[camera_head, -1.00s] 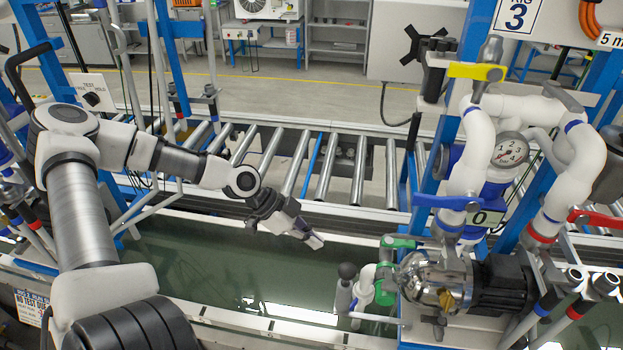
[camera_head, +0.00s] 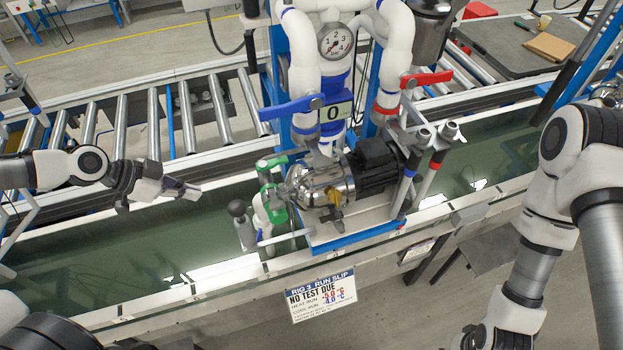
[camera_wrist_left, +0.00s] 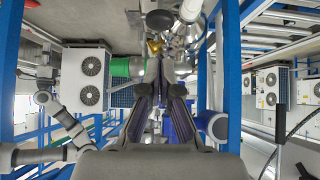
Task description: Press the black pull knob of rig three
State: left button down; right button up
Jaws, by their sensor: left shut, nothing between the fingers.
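A dark, round-topped knob (camera_head: 237,208) on a short grey post stands at the left end of rig three's pump (camera_head: 325,183), beside a green-handled valve (camera_head: 272,203). I take it to be the black pull knob; a dark round end (camera_wrist_left: 160,20) at the top of the left wrist view may be the same knob. My left gripper (camera_head: 191,191) is shut and empty, left of the knob and apart from it, pointing right towards it. Its fingers (camera_wrist_left: 160,85) also show in the left wrist view. My right gripper (camera_head: 467,338) is partly cut off at the bottom edge.
A blue lever (camera_head: 290,107) and a red lever (camera_head: 427,78) stick out above the pump. A slip (camera_head: 321,294) reading "RIG 3 RUN SLIP, NO TEST DUE" hangs at the front. A roller conveyor (camera_head: 155,125) runs behind. The green trough left of the knob is clear.

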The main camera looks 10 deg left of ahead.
dwell(0.5)
pick_arm(q)
jog(key=g+y+b, duration=0.3)
jog(key=y+b, duration=0.2)
jog(key=b, duration=0.6)
send_near(237, 206)
jog(key=p+x, duration=0.2)
jog(key=x, duration=0.4)
jog(key=shift+w+d, duration=0.1)
jog(key=shift+d, duration=0.05)
jog(key=shift+f, duration=0.4)
